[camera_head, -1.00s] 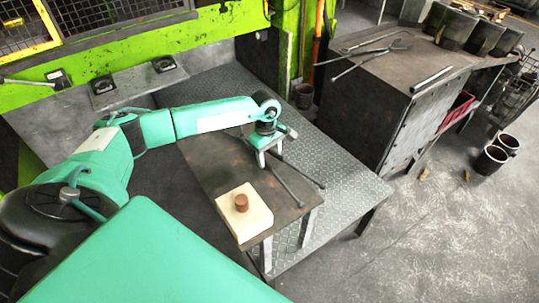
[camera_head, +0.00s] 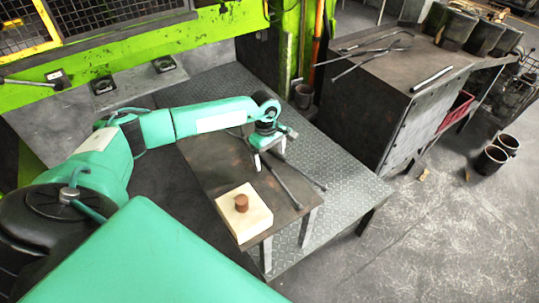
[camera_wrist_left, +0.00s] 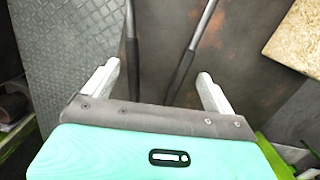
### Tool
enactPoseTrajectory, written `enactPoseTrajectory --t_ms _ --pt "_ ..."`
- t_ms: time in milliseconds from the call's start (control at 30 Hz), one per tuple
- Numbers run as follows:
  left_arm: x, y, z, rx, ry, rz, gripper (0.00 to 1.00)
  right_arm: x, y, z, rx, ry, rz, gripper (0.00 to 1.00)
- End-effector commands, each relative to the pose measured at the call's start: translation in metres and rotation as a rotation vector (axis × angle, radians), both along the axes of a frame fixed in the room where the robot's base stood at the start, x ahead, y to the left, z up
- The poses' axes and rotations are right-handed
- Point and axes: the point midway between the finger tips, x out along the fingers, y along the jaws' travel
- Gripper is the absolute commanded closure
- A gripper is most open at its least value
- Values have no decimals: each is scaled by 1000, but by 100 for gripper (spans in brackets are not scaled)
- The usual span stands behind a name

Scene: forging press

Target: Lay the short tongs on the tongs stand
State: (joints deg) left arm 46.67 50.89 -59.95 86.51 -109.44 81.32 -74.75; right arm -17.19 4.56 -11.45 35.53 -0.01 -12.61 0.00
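My left gripper (camera_head: 270,158) is over the tongs, pointing down. In the left wrist view the left gripper (camera_wrist_left: 160,82) is open, with the two tongs handles (camera_wrist_left: 188,52) between its fingers and clear of both. I cannot tell its exact height above them. My right gripper is not in view.
A pale block (camera_head: 258,218) with a brown cylinder (camera_head: 241,203) on it sits at the table's near end. Grey tread plate (camera_head: 345,180) surrounds the table's right side. A dark cabinet (camera_head: 365,100) with longer tongs (camera_head: 372,50) stands at upper right.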

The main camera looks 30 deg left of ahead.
Motion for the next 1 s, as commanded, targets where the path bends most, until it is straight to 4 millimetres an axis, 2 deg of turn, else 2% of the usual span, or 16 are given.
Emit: enactPoseTrajectory --t_ms 267,433,567,800,1000 --pt "-1 0 -1 1 3 0 0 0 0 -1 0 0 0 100" --pt "1 1 12 -1 -2 -1 0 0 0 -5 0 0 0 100" --pt "2 5 36 0 -4 -1 0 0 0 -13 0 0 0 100" --pt "4 10 92 0 -4 -1 0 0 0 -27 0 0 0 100" --pt "4 14 124 0 -2 1 0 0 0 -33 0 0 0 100"
